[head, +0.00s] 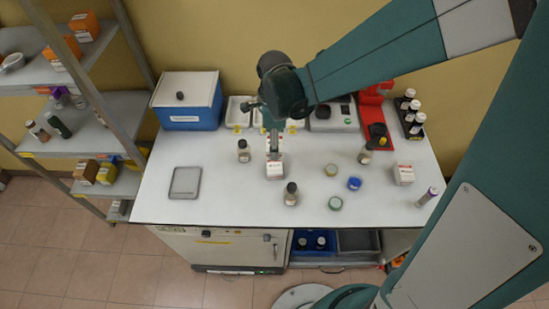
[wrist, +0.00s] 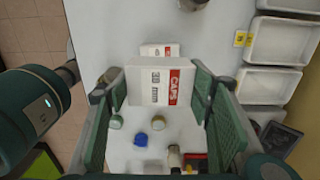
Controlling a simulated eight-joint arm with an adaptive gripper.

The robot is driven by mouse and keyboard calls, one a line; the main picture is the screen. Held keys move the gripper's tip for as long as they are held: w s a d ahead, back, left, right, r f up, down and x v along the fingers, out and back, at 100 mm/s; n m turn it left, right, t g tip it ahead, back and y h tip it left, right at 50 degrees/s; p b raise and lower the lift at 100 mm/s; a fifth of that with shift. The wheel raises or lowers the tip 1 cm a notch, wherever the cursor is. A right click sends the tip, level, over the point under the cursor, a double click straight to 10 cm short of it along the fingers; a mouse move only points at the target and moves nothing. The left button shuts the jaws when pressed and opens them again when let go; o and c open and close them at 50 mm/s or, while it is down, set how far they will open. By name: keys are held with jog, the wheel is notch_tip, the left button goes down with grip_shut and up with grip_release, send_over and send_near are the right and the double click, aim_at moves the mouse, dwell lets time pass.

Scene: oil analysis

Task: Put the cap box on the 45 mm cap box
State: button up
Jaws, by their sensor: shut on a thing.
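My gripper (wrist: 160,98) is shut on a white cap box (wrist: 155,86) with a red stripe, marked "30 mm" and "CAPS". In the head view my gripper (head: 274,152) points down over the table's middle. A second white box (wrist: 158,50) shows behind the held box in the wrist view, largely hidden by it, its label unreadable. In the head view a white box with red print (head: 275,171) is below the fingers. I cannot tell whether the held box touches the box below. Another white and red box (head: 404,175) stands at the right of the table.
A dark-capped bottle (head: 291,194) stands close in front and another (head: 244,150) to the left. Several loose caps, one blue (head: 355,183), lie to the right. White trays (head: 238,112) and a blue box (head: 190,115) line the back.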

jog(key=shift+f, duration=2.25)
jog(key=shift+f, duration=2.05)
jog(key=shift+f+b, duration=0.2)
jog(key=shift+b, duration=0.15)
jog(key=o, duration=0.9)
jog(key=shift+r+p, duration=0.25)
jog(key=shift+p, duration=0.05)
jog(key=shift+r, duration=5.95)
